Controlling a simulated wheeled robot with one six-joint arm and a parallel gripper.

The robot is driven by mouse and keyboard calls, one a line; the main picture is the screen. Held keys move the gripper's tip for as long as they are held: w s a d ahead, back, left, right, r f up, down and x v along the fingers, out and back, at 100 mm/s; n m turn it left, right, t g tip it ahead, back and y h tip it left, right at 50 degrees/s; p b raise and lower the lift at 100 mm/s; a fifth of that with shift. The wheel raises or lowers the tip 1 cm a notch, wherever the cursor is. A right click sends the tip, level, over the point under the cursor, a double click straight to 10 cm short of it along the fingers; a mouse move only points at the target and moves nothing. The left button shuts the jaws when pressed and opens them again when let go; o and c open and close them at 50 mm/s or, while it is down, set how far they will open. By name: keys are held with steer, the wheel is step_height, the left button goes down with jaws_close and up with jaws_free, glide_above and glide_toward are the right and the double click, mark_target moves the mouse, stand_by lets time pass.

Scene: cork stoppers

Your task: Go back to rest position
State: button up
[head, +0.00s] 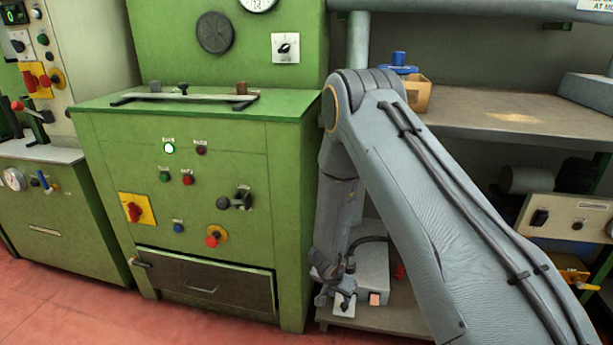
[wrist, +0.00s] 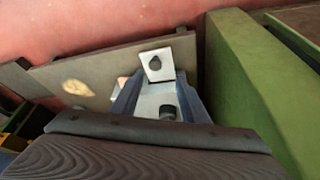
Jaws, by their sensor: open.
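My gripper (head: 338,292) hangs low at the end of my arm, between the green cabinet and the lower shelf on the right. In the wrist view my gripper (wrist: 157,88) is open, with its two blue-grey fingers apart and pointing away from the camera. A small white plate with a dark round part (wrist: 157,65) shows just beyond the fingertips; I cannot tell whether they touch it. The same white plate (head: 344,305) shows under my gripper in the head view. A grey box (head: 372,270) is partly hidden behind my arm.
The green cabinet (head: 190,185) stands close to the left of my arm; its side (wrist: 255,85) also shows in the wrist view. The upper shelf (head: 500,122) holds a wooden box (head: 418,95) near my arm. Red floor (head: 120,315) lies open at front left.

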steer(key=s+a+r+n+y, duration=0.2)
steer(key=s+a+r+n, duration=0.15)
steer(key=a+r, duration=0.55)
steer(key=s+a+r+n+y, duration=0.2)
steer(key=s+a+r+n, duration=0.15)
steer(key=a+r, duration=0.5)
steer(key=s+a+r+n+g, duration=0.1)
steer(key=s+r+n+g, duration=0.15)
steer(key=s+r, duration=0.6)
steer(key=s+r+n+g, duration=0.1)
steer(key=s+r+n, duration=0.3)
steer(key=s, duration=0.7)
steer(key=s+d+r+h, duration=0.1)
steer(key=s+d+r, duration=0.35)
steer(key=s, duration=0.25)
steer(key=d+r+m+p, duration=0.3)
steer(key=d+r+p, duration=0.7)
steer(key=r+p, duration=0.2)
steer(key=d+r+m+p, duration=0.3)
steer(key=d+r+p, duration=0.6)
steer(key=r+p, duration=0.4)
steer(key=shift+s+d+r+h+p, duration=0.3)
steer(key=shift+d+p, duration=0.1)
steer(key=shift+p, duration=0.85)
steer(key=shift+c, duration=0.3)
